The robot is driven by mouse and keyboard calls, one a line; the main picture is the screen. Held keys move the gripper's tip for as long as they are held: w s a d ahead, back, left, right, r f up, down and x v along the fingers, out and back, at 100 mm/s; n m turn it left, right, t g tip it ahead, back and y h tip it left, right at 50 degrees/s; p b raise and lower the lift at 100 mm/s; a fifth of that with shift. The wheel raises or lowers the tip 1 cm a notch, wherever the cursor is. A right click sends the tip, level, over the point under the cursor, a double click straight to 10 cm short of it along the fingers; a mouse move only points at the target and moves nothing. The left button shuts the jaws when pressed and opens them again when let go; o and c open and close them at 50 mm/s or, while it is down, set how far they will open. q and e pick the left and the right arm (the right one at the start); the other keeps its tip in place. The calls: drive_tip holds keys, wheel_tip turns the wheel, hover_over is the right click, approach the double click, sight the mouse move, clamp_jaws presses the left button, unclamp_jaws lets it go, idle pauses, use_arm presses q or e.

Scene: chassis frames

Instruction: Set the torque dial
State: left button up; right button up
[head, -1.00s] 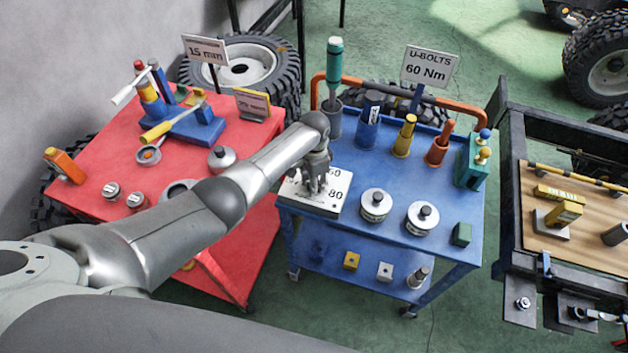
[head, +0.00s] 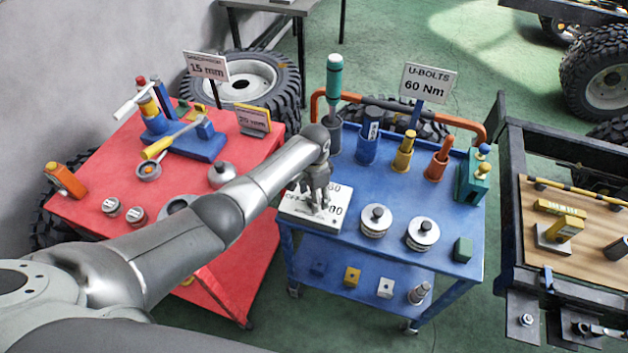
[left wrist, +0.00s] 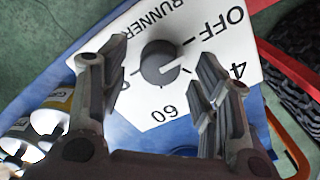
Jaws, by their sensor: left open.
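The torque dial is a white plate (head: 297,215) with black numbers at the left front of the blue cart's top. In the left wrist view its round dark knob (left wrist: 160,63) stands on the plate (left wrist: 215,48), with OFF, 40 and 60 printed around it and RUNNER beside it. A light mark on the knob points right, roughly between OFF and 40. My left gripper (head: 318,203) is over the plate, its fingers open on either side of the knob with gaps showing. Part of another number is hidden by a finger. A sign (head: 427,83) reads U-BOLTS 60 Nm.
On the blue cart (head: 345,218), two silver round weights (head: 376,220) and a green block (head: 463,249) sit right of the dial. Upright tools in cups stand behind. A red cart (head: 85,195) is left, under my arm; a wooden-topped bench (head: 590,235) is right.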

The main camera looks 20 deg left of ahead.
use_arm(q)
wheel_tip(320, 180, up, 11)
idle(0.4)
idle(0.4)
